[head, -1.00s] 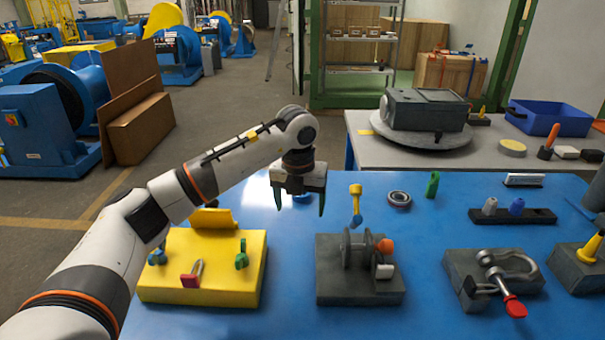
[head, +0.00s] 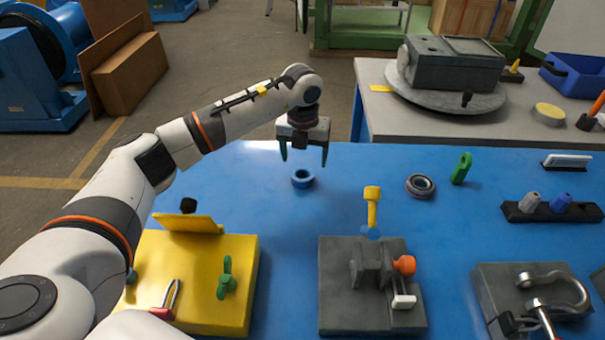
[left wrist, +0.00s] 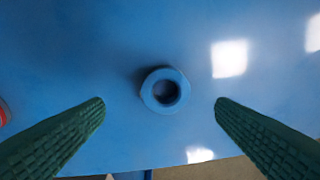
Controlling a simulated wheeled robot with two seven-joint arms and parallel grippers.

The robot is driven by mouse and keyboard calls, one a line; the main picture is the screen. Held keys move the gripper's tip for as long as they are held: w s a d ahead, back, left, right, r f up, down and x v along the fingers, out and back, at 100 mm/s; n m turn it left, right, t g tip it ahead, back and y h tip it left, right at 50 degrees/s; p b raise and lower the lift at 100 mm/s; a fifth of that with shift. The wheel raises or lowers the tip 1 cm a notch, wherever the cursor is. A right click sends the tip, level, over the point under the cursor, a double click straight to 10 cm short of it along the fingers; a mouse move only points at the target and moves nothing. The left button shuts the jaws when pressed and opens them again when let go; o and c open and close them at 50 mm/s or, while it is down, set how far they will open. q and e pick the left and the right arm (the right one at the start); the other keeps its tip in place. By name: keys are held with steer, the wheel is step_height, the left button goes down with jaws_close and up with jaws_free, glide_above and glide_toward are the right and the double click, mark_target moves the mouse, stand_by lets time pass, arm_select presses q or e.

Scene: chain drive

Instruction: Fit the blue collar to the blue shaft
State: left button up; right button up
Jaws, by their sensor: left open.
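The blue collar (head: 303,178), a short ring, lies flat on the blue table near its far edge. In the left wrist view the collar (left wrist: 165,90) shows its dark round hole, between and ahead of the two green fingers. My left gripper (head: 304,163) is open and empty, pointing down just above and behind the collar, not touching it. A small blue part (head: 371,232) shows below a yellow-headed piece at the grey block. A blue peg (head: 562,203) stands in a black rack. I cannot tell which is the blue shaft. My right gripper is not in view.
A yellow block (head: 240,290) with a green clip and a red-ended pin stands front left. The grey block (head: 335,300) carries a bracket and an orange knob. A dark ring (head: 421,186) and green piece (head: 461,168) lie right. The table around the collar is clear.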

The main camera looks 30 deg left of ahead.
mark_target(302, 170)
arm_select(q)
steer(key=shift+w+a+f, duration=0.1)
steer(key=shift+w+f, duration=0.05)
steer(key=shift+f, duration=0.55)
steer(key=f, duration=0.1)
steer(key=f+p, duration=0.1)
steer(key=f, duration=0.2)
steer(key=shift+w+a+f, duration=0.25)
steer(key=shift+a+f, duration=0.1)
steer(key=shift+f, duration=0.05)
steer(key=shift+r, duration=0.1)
steer(key=c, duration=1.4)
